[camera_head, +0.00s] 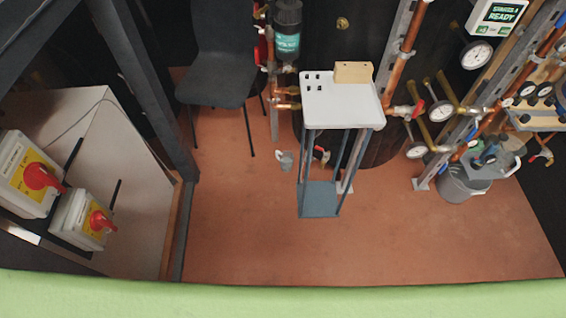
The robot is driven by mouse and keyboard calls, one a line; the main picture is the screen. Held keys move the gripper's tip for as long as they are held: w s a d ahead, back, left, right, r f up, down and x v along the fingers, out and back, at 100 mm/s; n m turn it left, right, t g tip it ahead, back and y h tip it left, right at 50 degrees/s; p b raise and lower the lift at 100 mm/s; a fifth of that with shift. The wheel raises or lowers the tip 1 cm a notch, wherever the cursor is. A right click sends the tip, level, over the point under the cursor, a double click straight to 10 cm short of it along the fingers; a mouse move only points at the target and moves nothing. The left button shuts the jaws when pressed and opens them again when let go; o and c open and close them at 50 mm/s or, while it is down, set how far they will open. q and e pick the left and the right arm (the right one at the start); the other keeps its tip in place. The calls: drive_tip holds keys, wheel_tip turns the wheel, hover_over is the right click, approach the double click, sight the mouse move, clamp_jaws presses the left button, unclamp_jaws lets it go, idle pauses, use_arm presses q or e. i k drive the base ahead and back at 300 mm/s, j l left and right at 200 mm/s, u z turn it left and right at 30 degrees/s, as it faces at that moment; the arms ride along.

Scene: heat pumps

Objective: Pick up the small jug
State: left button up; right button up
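A small grey jug (286,160) shows near the middle of the view, just left of the white-topped stand. It looks upright on the reddish floor, with a pale handle-like part on its left side. It is too small to make out in detail. Neither of my grippers is in view, so nothing shows of their state or of where they are relative to the jug.
The stand (342,114) has a wooden block (353,72) on top. A dark chair (221,60) is behind left; copper pipes and gauges (441,110) are right. A grey bucket (458,187) stands at right. The front floor (370,245) is clear. Red-switch boxes (84,219) are left.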

sight(285, 158)
drive_tip(key=i+j+u, duration=0.25)
drive_tip(key=i, duration=0.2)
drive_tip(key=i+j+u, duration=0.25)
drive_tip(key=i, duration=0.25)
